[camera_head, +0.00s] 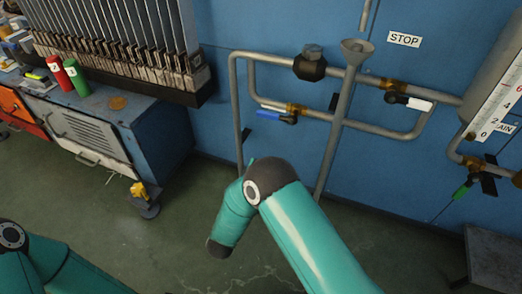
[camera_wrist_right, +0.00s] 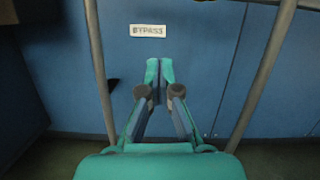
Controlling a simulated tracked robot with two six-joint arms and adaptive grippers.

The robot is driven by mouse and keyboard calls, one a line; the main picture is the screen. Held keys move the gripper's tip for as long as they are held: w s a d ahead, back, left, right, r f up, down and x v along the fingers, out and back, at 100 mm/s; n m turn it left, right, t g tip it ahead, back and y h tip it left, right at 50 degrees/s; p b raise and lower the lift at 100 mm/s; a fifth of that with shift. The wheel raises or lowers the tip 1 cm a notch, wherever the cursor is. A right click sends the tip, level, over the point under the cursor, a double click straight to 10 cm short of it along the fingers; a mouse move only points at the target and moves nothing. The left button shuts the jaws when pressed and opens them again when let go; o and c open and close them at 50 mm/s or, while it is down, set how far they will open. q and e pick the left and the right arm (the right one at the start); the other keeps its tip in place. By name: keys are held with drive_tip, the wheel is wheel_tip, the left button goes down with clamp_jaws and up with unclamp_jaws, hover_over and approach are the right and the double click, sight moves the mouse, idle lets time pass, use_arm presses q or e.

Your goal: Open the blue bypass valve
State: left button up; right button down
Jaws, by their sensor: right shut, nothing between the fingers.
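The blue bypass valve has a blue lever (camera_head: 269,114) on a brass body (camera_head: 296,107) in the lower pipe loop on the wall. The lever points left, roughly along the pipe. My right arm stands below it in the head view, and its fingers are hidden there. In the right wrist view my right gripper (camera_wrist_right: 160,72) is shut and empty, pointing at the blue wall below the BYPASS label (camera_wrist_right: 148,31). The blue lever does not show in that view. My left arm shows at the lower left in the head view, its gripper out of frame.
A white-handled valve (camera_head: 412,102) sits to the right, and a green-handled valve (camera_head: 464,190) lower right. A funnel (camera_head: 357,48) tops a vertical pipe. In the wrist view, pipes stand left (camera_wrist_right: 99,70) and right (camera_wrist_right: 262,75) of the gripper. A workbench (camera_head: 85,140) is at left.

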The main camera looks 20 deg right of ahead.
sight(276, 117)
drive_tip(key=w+d+r, duration=0.5)
drive_tip(key=w+r, duration=0.1)
drive_tip(key=w, duration=0.1)
drive_tip(key=shift+w+d+r, duration=0.25)
drive_tip(key=shift+w+d, duration=0.05)
drive_tip(key=shift+d, duration=0.1)
idle(0.3)
